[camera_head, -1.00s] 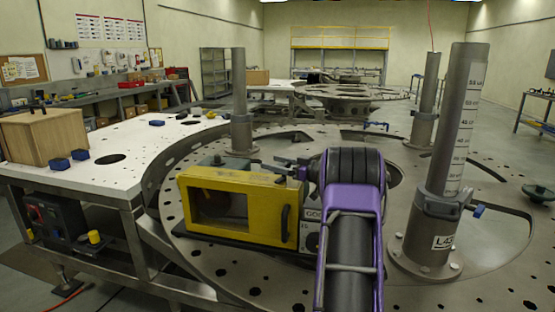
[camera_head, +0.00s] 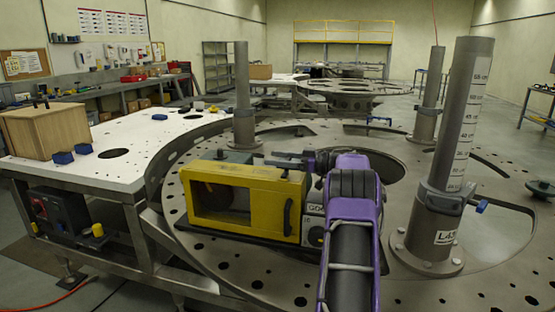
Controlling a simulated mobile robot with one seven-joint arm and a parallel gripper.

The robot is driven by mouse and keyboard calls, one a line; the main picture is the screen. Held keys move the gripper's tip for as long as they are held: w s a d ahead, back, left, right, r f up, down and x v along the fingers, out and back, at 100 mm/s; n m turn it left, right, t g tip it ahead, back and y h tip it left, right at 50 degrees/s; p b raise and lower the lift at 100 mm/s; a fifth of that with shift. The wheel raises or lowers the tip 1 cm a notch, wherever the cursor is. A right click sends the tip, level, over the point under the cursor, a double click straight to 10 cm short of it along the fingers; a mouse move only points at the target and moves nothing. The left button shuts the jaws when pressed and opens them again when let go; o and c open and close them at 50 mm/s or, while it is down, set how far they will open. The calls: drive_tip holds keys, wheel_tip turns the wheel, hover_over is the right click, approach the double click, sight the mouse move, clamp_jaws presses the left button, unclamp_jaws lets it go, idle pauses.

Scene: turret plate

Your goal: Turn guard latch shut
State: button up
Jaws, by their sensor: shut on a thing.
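The yellow guard (camera_head: 246,208) with a clear window is closed down on the round plate, its dark handle (camera_head: 287,217) upright at its right end. My gripper (camera_head: 283,161) is at the guard's top right edge, reaching left from my purple arm. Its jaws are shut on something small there. That is where the latch seems to be, but the latch itself is hidden by the jaws and too small to make out, so its angle cannot be told.
A thick grey post (camera_head: 463,120) with a printed scale stands on the plate right of my arm. A thinner post (camera_head: 242,95) stands behind the guard. A wooden box (camera_head: 45,132) and blue blocks (camera_head: 63,157) are on the white table at left.

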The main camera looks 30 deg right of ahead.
drive_tip(key=shift+a, duration=0.1)
drive_tip(key=o, duration=1.2)
drive_tip(key=shift+o, duration=0.2)
drive_tip(key=v, duration=1.7)
drive_tip(key=shift+d, duration=0.25)
